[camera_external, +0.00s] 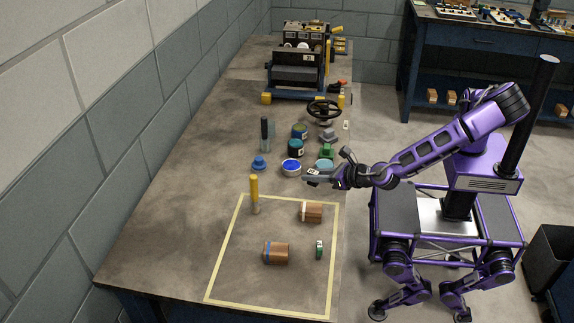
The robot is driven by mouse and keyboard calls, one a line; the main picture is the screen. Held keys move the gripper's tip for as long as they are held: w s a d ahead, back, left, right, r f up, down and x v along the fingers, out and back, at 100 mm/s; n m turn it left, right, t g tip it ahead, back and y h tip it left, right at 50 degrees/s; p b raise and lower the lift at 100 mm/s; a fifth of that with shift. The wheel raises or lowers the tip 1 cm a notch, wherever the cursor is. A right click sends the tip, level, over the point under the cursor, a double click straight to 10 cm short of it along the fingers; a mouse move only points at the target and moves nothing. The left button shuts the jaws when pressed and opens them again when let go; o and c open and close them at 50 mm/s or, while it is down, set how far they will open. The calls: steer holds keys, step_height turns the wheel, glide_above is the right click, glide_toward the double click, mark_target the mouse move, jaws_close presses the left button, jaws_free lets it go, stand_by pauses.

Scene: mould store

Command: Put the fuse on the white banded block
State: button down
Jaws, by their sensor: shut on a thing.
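The white banded block (311,212) is a brown block with a white band near its left end. It lies inside the yellow outline on the bench. My gripper (312,176) is above and beyond it, near the cans, with the jaws pointing left. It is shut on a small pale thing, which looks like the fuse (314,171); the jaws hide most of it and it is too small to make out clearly. A similar brown block with a blue band (276,253) lies nearer the front.
A small green piece (319,249) and an upright yellow rod (254,194) are at the outlined area. The front left bench is clear.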

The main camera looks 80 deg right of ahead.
mark_target(311, 207)
step_height(311, 207, down, 9)
steer(key=shift+f+b, duration=0.15)
steer(key=shift+b, duration=0.6)
steer(key=shift+f, duration=0.15)
steer(key=c, duration=0.7)
jaws_free()
steer(key=shift+c, duration=0.2)
steer(key=shift+r, duration=0.25)
steer(key=p+v, duration=0.2)
steer(key=v, duration=1)
steer(key=shift+f, duration=0.1)
